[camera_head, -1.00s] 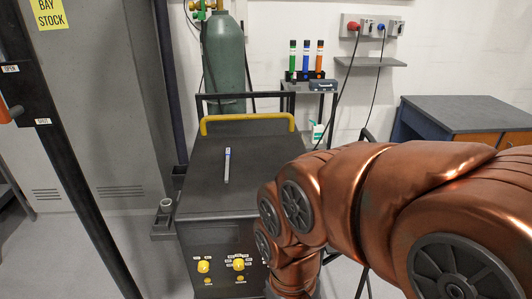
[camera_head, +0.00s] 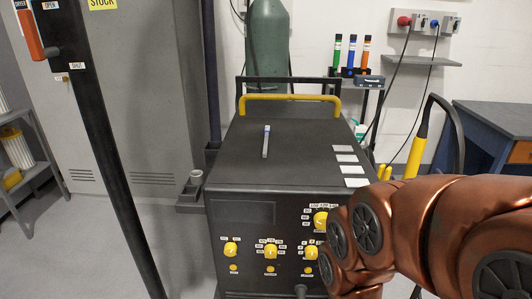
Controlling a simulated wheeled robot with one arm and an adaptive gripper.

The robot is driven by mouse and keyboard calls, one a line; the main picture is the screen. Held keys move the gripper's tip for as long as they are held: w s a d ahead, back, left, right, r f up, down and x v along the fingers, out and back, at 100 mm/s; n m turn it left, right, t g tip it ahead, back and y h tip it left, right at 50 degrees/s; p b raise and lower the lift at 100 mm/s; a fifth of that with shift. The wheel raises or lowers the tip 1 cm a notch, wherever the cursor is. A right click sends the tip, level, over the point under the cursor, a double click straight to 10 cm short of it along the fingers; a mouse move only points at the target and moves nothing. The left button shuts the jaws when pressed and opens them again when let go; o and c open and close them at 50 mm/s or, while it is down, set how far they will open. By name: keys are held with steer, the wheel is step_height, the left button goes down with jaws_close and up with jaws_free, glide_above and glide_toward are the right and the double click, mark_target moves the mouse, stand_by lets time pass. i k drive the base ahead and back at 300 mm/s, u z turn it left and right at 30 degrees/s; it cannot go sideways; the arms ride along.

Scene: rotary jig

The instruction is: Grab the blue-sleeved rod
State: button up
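The blue-sleeved rod (camera_head: 351,53) stands upright in a small dark rack at the back, right of the green gas cylinder. It is between a green-sleeved rod (camera_head: 337,51) and an orange-sleeved rod (camera_head: 366,53). My copper arm fills the lower right, well in front of and below the rods. My gripper is out of the frame, so its state does not show.
A black machine with yellow knobs and a yellow handle (camera_head: 290,98) stands between me and the rack. A slim marker-like stick (camera_head: 266,143) lies on its top. A desk (camera_head: 497,122) is at right; a dark post (camera_head: 100,150) at left.

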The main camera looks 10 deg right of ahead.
mark_target(267, 133)
steer(key=u, duration=3.3)
steer(key=k, duration=1.25)
steer(key=z, duration=1.3)
steer(key=i, duration=0.5)
steer(key=z, duration=0.05)
